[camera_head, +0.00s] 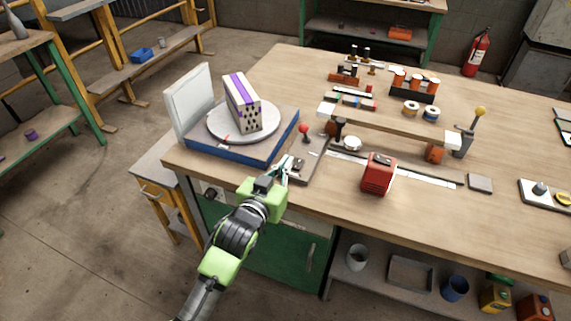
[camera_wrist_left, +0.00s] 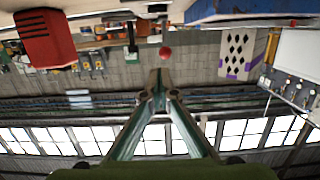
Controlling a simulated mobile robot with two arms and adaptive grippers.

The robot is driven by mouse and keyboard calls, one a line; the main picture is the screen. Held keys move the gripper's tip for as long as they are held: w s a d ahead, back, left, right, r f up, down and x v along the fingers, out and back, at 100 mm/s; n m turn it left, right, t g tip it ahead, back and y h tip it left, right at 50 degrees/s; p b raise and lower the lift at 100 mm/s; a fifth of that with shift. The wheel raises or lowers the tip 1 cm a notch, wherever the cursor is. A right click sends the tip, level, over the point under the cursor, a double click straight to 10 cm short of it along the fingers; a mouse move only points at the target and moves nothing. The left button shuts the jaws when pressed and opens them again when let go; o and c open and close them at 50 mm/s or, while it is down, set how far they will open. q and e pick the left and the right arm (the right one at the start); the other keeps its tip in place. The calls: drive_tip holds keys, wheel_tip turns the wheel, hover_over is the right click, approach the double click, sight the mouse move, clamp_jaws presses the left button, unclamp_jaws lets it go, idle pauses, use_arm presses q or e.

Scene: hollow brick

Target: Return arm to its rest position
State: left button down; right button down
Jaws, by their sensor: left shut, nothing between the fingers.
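My left arm comes in from the lower left in the head view. Its gripper (camera_head: 284,165) is at the front edge of the workbench, beside the dark plate with the red-knobbed lever (camera_head: 304,131). In the left wrist view the fingers of the gripper (camera_wrist_left: 159,78) meet at their tips with nothing between them. The hollow brick (camera_head: 241,101), white with a purple stripe and dark holes, sits on a round grey turntable (camera_head: 271,130) on a blue base (camera_head: 207,149). The brick also shows in the left wrist view (camera_wrist_left: 238,50), apart from the gripper. My right gripper is out of view.
A white upright panel (camera_head: 190,98) stands left of the turntable. A red box (camera_head: 378,174) stands right of the gripper on the wooden workbench (camera_head: 330,203). A long raised bar (camera_head: 390,124) and small parts lie farther back. Open floor lies left of my arm.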

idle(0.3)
use_arm(q)
drive_tip(key=s+a+f+n+g+y, duration=0.15)
drive_tip(key=s+a+f+g, duration=0.35)
drive_tip(key=s, duration=0.7)
drive_tip(key=s+a+f+g+y, duration=0.25)
drive_tip(key=s+a+f, duration=0.3)
drive_tip(key=s, duration=0.55)
drive_tip(key=s+a+f+g+y, duration=0.1)
drive_tip(key=s+a+f+g, duration=0.4)
drive_tip(key=s, duration=0.7)
drive_tip(key=s+a+f+x, duration=0.1)
drive_tip(key=s+x, duration=0.2)
drive_tip(key=x, duration=0.9)
drive_tip(key=s+x, duration=0.3)
drive_tip(key=x, duration=0.9)
drive_tip(key=s+a+f+g, duration=0.1)
drive_tip(key=s+a+f, duration=0.2)
drive_tip(key=s+f, duration=1.4)
drive_tip(key=shift+s+f+g, duration=0.35)
drive_tip(key=shift+s, duration=0.1)
